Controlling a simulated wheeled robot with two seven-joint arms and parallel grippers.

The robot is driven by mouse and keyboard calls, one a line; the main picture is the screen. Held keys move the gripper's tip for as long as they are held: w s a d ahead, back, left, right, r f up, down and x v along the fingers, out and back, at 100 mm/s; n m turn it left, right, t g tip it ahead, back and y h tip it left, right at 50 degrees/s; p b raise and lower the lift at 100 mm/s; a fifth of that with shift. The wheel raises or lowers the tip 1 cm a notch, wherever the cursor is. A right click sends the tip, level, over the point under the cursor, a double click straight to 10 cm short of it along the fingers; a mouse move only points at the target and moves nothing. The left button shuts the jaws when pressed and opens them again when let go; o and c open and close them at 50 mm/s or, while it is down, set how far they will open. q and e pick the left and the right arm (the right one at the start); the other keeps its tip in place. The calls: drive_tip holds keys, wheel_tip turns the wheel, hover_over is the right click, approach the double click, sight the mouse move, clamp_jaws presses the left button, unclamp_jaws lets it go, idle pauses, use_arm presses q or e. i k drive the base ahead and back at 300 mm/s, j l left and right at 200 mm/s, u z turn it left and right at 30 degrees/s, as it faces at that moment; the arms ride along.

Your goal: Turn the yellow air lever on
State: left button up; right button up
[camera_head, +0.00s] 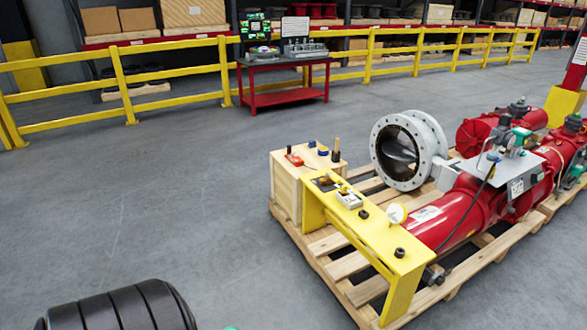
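A yellow bench-like bracket (366,236) stands along the front of a wooden pallet (346,268). A small yellow piece (344,187), which looks like the air lever, sits on its top near the far left end, beside a pale grey block (349,199). It is too small to tell which way the lever points. A white-faced round gauge (396,214) and dark knobs are farther along the bracket. A red valve actuator (452,213) lies on the pallet behind it. Neither gripper shows in the head view, and nothing is seen touching the lever.
A wooden box (287,187) with small tools on top stands at the pallet's left corner. A grey flanged valve (402,150) is behind. A red table (285,82) stands by a yellow railing (170,103). The grey floor left of the pallet is clear.

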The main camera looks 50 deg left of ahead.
sight(335, 179)
drive_tip(key=u, duration=1.3)
drive_tip(key=i+z, duration=0.25)
drive_tip(key=i, duration=0.3)
drive_tip(key=i+j+z, duration=0.1)
drive_tip(key=i+z, duration=0.15)
drive_tip(key=i, duration=0.25)
drive_tip(key=i+j+z, duration=0.2)
drive_tip(key=i, duration=0.35)
drive_tip(key=i+j+z, duration=0.25)
drive_tip(key=i+j, duration=0.1)
drive_tip(key=i, duration=0.15)
